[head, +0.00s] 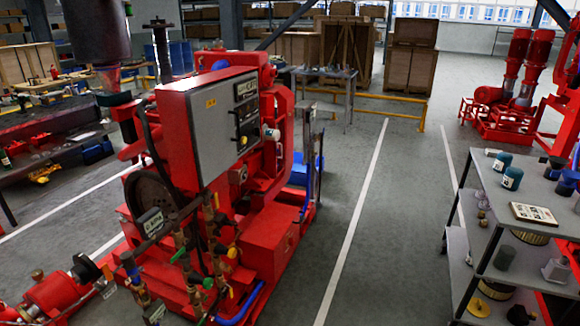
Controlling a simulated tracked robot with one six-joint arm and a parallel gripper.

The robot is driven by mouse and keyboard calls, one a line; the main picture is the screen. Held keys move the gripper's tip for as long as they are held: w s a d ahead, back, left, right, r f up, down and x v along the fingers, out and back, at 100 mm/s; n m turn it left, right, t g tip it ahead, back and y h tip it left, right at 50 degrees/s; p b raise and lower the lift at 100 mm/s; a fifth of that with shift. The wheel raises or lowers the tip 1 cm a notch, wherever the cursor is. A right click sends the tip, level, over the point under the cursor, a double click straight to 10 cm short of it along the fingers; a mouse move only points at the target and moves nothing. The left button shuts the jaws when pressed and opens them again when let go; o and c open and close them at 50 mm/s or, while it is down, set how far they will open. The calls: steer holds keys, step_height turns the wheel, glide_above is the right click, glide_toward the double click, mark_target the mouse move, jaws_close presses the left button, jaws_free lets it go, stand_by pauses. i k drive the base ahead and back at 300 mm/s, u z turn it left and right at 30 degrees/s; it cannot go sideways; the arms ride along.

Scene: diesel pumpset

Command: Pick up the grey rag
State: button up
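I cannot make out a grey rag anywhere in the head view. My gripper is not in view, so its state does not show. A grey shelf cart (479,207) stands at the right, cut off by the picture edge. On its top lie a flat booklet or plate (533,214) and a teal-topped can (512,178). Its lower shelves hold several small items, some too dark to tell. A dark workbench (45,178) at the left holds tools, small red parts and a pale flat piece, too small to identify.
A large red diesel pumpset (270,236) with a grey control panel (222,120) fills the centre-left. Clear grey floor (390,230) lies between it and the cart. A low yellow rail (385,112), a small table (325,73) and wooden crates (345,48) stand behind.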

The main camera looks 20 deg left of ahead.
mark_target(489, 153)
steer(key=u, duration=0.25)
steer(key=i, duration=1.1)
steer(key=u, duration=0.35)
steer(key=i, duration=2.35)
steer(key=z, duration=0.3)
steer(key=i, duration=0.75)
steer(key=z, duration=0.6)
steer(key=i, duration=0.75)
steer(key=z, duration=0.35)
